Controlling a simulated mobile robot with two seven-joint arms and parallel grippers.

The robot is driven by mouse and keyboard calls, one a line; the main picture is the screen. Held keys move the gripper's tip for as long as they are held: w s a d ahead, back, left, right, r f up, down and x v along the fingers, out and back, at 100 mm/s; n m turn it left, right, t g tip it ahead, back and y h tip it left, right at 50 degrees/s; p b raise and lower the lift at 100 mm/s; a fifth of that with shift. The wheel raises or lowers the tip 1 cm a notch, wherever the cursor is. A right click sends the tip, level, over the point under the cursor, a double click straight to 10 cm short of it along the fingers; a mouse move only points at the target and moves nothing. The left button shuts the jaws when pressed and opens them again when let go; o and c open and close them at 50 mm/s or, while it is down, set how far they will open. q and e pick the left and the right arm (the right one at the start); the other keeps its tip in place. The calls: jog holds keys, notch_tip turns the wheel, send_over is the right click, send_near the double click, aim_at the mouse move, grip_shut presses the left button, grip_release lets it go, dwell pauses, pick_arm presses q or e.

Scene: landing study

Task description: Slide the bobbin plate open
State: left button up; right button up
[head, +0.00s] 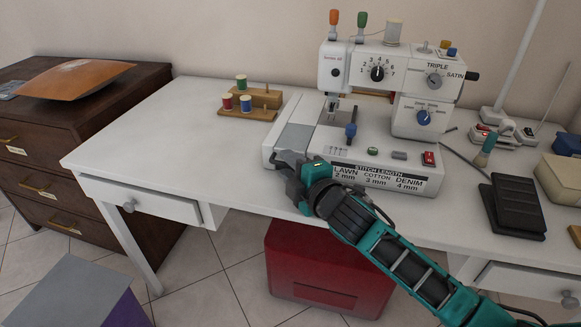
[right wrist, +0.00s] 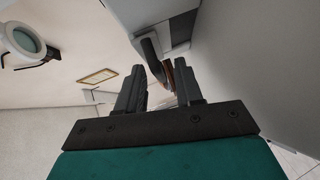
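The white sewing machine (head: 375,150) stands on the white table. A flat grey plate (head: 296,137), which looks like the bobbin plate, lies on the left part of its base. My right gripper (head: 287,160) is at the front left corner of the base, just in front of this plate. In the right wrist view its two fingers (right wrist: 158,88) are apart. A dark curved piece (right wrist: 151,58) reaches from the machine towards the gap between them; I cannot tell whether a finger touches it. My left gripper is not in view.
A wooden spool stand (head: 262,99) with several thread spools stands left of the machine. A black foot pedal (head: 512,205) lies at the right. A red box (head: 325,270) stands under the table, below my right arm.

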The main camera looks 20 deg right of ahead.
grip_shut()
dwell(0.5)
jog(key=s+a+p, duration=0.2)
jog(key=s+a, duration=0.2)
jog(key=s, duration=0.3)
jog(key=shift+a+p, duration=0.3)
jog(key=shift+a, duration=0.05)
grip_release()
jog(key=shift+w, duration=0.1)
